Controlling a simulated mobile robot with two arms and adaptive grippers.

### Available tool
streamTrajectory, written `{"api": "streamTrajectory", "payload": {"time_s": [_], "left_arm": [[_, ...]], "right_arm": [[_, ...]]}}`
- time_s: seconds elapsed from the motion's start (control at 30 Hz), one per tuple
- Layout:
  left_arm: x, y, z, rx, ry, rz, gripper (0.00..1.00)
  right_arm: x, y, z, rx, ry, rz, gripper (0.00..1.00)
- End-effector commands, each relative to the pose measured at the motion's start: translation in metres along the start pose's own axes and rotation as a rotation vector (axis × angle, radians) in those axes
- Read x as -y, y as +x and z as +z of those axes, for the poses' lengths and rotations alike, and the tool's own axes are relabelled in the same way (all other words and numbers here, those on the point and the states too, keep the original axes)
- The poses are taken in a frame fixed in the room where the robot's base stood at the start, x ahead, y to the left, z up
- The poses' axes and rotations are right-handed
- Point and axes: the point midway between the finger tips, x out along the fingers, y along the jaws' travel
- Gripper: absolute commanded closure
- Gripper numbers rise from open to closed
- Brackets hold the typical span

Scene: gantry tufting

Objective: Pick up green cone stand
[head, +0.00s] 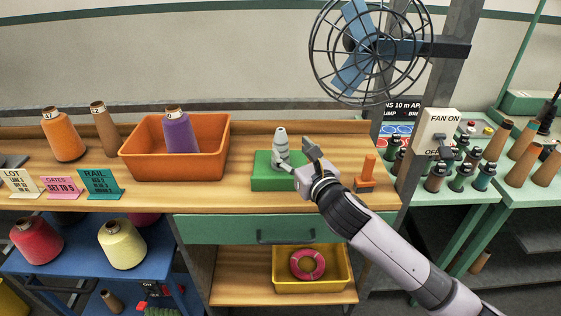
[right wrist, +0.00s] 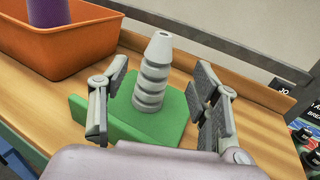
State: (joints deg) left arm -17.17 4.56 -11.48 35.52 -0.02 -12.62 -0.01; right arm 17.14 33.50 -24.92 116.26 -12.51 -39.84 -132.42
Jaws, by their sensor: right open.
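The green cone stand (head: 274,184) is a green block with a grey ribbed cone (head: 281,146) standing upright on it. It sits on the wooden bench, right of the orange bin. In the right wrist view, the green base (right wrist: 172,122) and the ribbed cone (right wrist: 152,78) lie ahead, between the fingers. My right gripper (head: 301,166) is open at the stand's right side, and it also shows in the right wrist view (right wrist: 158,108) with fingers apart on either side of the cone. I cannot tell whether a finger touches the stand. My left gripper is not in view.
The orange bin (head: 224,150) holding a purple spool (head: 178,130) stands left of the stand. A small orange stand (head: 368,172) is to the right. A fan (head: 370,45) hangs above. Label cards (head: 101,185) line the bench's front left. Below is a green drawer (head: 225,229).

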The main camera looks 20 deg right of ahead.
Motion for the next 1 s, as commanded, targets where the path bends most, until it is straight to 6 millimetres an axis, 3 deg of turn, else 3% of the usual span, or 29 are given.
{"api": "streamTrajectory", "payload": {"time_s": [0.27,0.6,0.9,1.0], "left_arm": [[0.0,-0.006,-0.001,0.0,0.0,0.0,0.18],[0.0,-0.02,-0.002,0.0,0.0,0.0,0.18],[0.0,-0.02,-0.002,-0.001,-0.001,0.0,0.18],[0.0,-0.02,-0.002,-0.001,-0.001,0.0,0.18]], "right_arm": [[0.0,0.021,-0.001,-0.002,0.004,0.0,0.43],[-0.001,0.064,-0.005,-0.001,0.003,-0.001,0.43],[-0.002,0.069,-0.007,0.0,0.002,0.001,0.43],[-0.002,0.068,-0.007,-0.001,0.002,0.001,0.49]]}}
